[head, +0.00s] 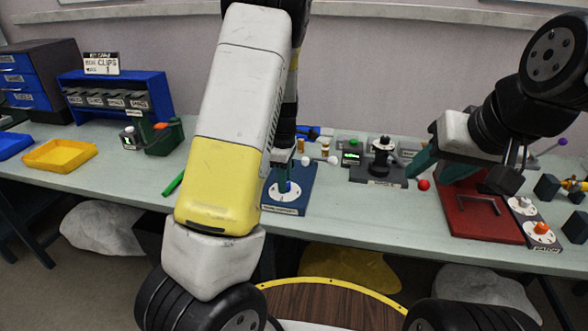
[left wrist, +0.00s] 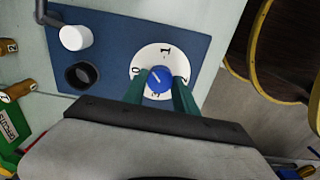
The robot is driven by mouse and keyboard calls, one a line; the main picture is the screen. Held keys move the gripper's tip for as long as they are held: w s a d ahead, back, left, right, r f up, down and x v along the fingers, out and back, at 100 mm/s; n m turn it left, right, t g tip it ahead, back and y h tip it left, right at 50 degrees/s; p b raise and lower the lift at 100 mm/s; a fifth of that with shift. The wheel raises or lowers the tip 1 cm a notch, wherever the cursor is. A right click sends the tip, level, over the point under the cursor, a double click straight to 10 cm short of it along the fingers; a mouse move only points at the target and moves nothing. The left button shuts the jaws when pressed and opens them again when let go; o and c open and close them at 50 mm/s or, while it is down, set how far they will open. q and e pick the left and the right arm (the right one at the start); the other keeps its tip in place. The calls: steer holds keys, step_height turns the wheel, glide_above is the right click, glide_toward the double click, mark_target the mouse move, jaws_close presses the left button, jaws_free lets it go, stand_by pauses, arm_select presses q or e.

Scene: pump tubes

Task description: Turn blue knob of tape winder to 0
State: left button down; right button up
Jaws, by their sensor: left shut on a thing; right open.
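The tape winder's blue base plate (head: 301,190) stands near the front of the table in the head view. In the left wrist view, a white round dial (left wrist: 167,50) with dark marks sits on the blue plate (left wrist: 110,30). The blue knob (left wrist: 159,79) is at the dial's centre. Its white pointer line slants toward the upper left, near the 0 mark. My left gripper (left wrist: 160,92) has its green fingers shut on either side of the knob. In the head view my left gripper (head: 284,172) reaches down to the dial. My right gripper (head: 438,166) is open, above the table at right.
A white cap (left wrist: 75,37) and a dark ring (left wrist: 82,76) are on the plate beside the dial. A labelled dark station (head: 378,176), a red ball (head: 424,185) and a red board (head: 475,220) stand to the right. A yellow tray (head: 60,155) lies at left.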

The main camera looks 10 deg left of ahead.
arm_select(q)
steer(key=n, duration=0.3)
stand_by(0.4)
steer(key=n, duration=0.3)
steer(key=shift+n, duration=0.4)
steer(key=c, duration=1.2)
jaws_free()
